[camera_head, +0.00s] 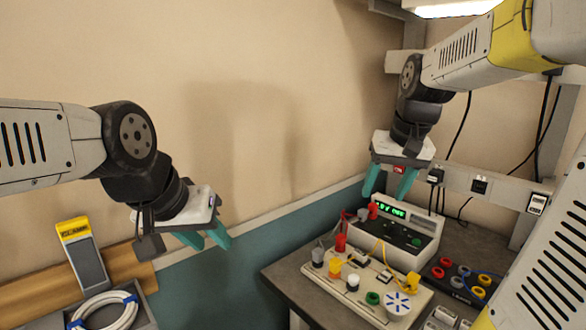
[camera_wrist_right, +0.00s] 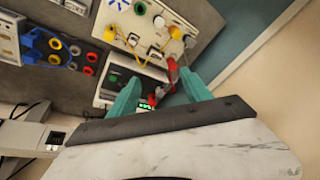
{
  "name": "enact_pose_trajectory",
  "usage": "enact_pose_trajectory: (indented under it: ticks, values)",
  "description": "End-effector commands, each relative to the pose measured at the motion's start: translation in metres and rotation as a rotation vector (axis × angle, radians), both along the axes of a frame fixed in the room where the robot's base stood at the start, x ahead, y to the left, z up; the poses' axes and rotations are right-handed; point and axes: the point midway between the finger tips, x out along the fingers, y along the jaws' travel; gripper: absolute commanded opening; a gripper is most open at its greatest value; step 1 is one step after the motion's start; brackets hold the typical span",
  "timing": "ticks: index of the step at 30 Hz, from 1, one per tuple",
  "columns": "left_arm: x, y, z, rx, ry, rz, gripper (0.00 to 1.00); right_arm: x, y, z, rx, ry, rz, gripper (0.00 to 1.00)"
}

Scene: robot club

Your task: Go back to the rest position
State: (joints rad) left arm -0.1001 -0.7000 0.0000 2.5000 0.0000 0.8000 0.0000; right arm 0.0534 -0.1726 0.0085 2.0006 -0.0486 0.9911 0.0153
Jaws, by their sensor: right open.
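My left gripper (camera_head: 208,239) has teal fingers and hangs at the left in the head view, in front of the wall and above the teal lower wall band. Its two fingers look close together, and whether a gap lies between them is unclear. My right gripper (camera_head: 387,184) is open and empty, raised above the back of the bench at the power supply. In the right wrist view its teal fingers (camera_wrist_right: 160,98) are spread apart, with the power supply and red plugs showing beyond them.
A power supply (camera_head: 423,236) with a lit green display stands on the dark bench (camera_head: 285,277). In front lies a white circuit board (camera_head: 345,296) with several coloured posts and a fan. A yellow-topped meter (camera_head: 85,262) and a coiled white cable (camera_head: 104,312) are at lower left.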

Motion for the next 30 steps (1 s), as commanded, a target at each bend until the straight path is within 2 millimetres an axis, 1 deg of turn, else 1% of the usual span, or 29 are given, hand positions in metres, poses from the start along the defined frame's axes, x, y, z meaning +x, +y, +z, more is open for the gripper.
enact_pose_trajectory:
  ticks: [1, 6, 9, 13, 15, 18, 25, 26, 27, 29, 30]
  values:
    - [0.0, 0.0, 0.0, 0.0, 0.0, 0.0, 0.36, -0.018, 0.008, 0.003, 0.004, -0.028, 0.014, 0.57]
    - [0.0, 0.0, 0.0, 0.0, 0.0, 0.0, 0.36, -0.072, 0.031, 0.001, 0.017, -0.115, 0.056, 0.57]
    - [0.0, 0.0, 0.0, 0.0, 0.0, 0.0, 0.36, -0.1, 0.041, -0.007, 0.028, -0.161, 0.078, 0.57]
    - [0.0, 0.0, 0.0, 0.0, 0.0, 0.0, 0.36, -0.126, 0.051, -0.017, 0.04, -0.206, 0.099, 0.57]
    - [0.0, 0.0, 0.0, 0.0, 0.0, 0.0, 0.36, -0.136, 0.054, -0.022, 0.044, -0.223, 0.108, 0.57]
    - [0.0, 0.0, 0.0, 0.0, 0.0, 0.0, 0.36, -0.143, 0.057, -0.026, 0.048, -0.236, 0.114, 0.57]
    - [0.0, 0.0, 0.0, 0.0, 0.0, 0.0, 0.36, -0.145, 0.058, -0.028, 0.05, -0.24, 0.115, 0.57]
    - [0.0, 0.0, 0.0, 0.0, 0.0, 0.0, 0.36, -0.145, 0.058, -0.028, 0.05, -0.24, 0.115, 0.55]
    - [0.0, 0.0, 0.0, 0.0, 0.0, 0.0, 0.36, -0.145, 0.058, -0.028, 0.05, -0.24, 0.115, 0.47]
    - [0.0, 0.0, 0.0, 0.0, 0.0, 0.0, 0.36, -0.145, 0.058, -0.028, 0.05, -0.24, 0.115, 0.36]
    - [0.0, 0.0, 0.0, 0.0, 0.0, 0.0, 0.36, -0.145, 0.058, -0.028, 0.05, -0.24, 0.115, 0.36]
